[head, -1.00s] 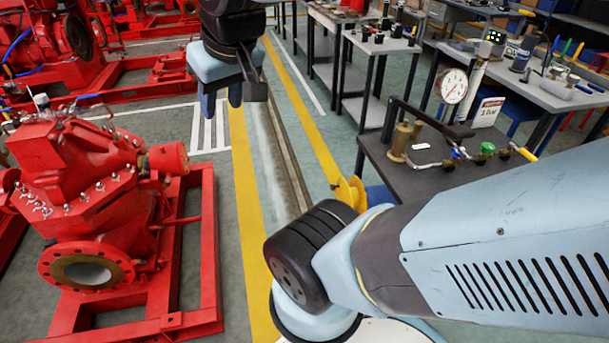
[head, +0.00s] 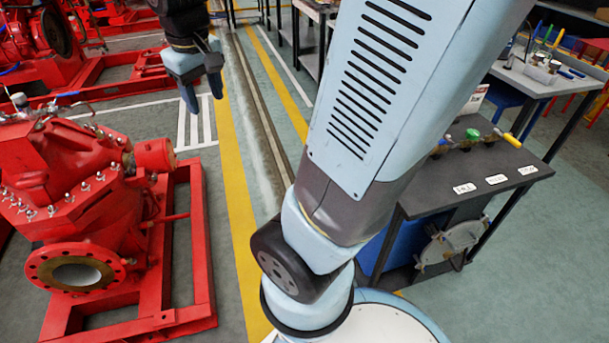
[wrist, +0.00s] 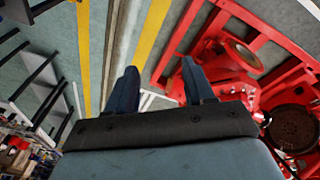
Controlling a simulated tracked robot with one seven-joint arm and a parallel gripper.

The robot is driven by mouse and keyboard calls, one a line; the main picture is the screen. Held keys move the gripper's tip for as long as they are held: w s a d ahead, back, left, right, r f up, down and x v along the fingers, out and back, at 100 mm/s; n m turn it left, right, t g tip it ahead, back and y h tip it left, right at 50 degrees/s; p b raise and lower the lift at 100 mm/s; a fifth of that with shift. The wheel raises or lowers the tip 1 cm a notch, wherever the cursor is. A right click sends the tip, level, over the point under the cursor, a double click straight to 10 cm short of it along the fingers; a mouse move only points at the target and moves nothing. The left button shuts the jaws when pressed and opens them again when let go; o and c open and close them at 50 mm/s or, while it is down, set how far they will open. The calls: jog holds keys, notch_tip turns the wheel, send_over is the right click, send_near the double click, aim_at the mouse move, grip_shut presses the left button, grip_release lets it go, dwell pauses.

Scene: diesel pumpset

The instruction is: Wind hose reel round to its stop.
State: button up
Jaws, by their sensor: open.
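My gripper (head: 202,95) hangs in the air at the upper left of the head view, fingers pointing down, over the aisle beside the red pump. In the wrist view my gripper (wrist: 158,84) shows two dark blue fingers standing apart with nothing between them. I cannot pick out the hose reel for sure in either view now. My own arm covers the middle of the head view, including where a yellow disc showed earlier. A round grey plate-like part (head: 450,243) shows below the dark bench at right; I cannot tell what it belongs to.
The red pump (head: 75,190) on its red frame stands at left. The dark bench (head: 480,190) at right carries a green-topped valve and white labels. A grey table (head: 555,80) stands behind it. The aisle floor with yellow lines (head: 237,190) is clear.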

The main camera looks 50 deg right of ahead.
jog(key=w+d+f+n+g+h, duration=0.15)
jog(key=w+d+f+g, duration=0.3)
jog(key=w+f, duration=0.55)
jog(key=w+d+f+n+g+h, duration=0.1)
jog(key=d+f+n+g+h, duration=0.15)
jog(key=d+f, duration=0.7)
jog(key=w+d+f+n+g+h, duration=0.2)
jog(key=f+g+h, duration=0.15)
jog(key=f, duration=1.35)
jog(key=s+d+f+n+h, duration=0.25)
jog(key=d+f+h, duration=0.2)
jog(key=f, duration=0.25)
jog(key=s+d+f+n+h, duration=0.25)
jog(key=d+f, duration=0.25)
jog(key=f, duration=0.3)
jog(key=x, duration=1.2)
jog(key=shift+d+r, duration=0.25)
jog(key=shift+r, duration=0.05)
grip_shut()
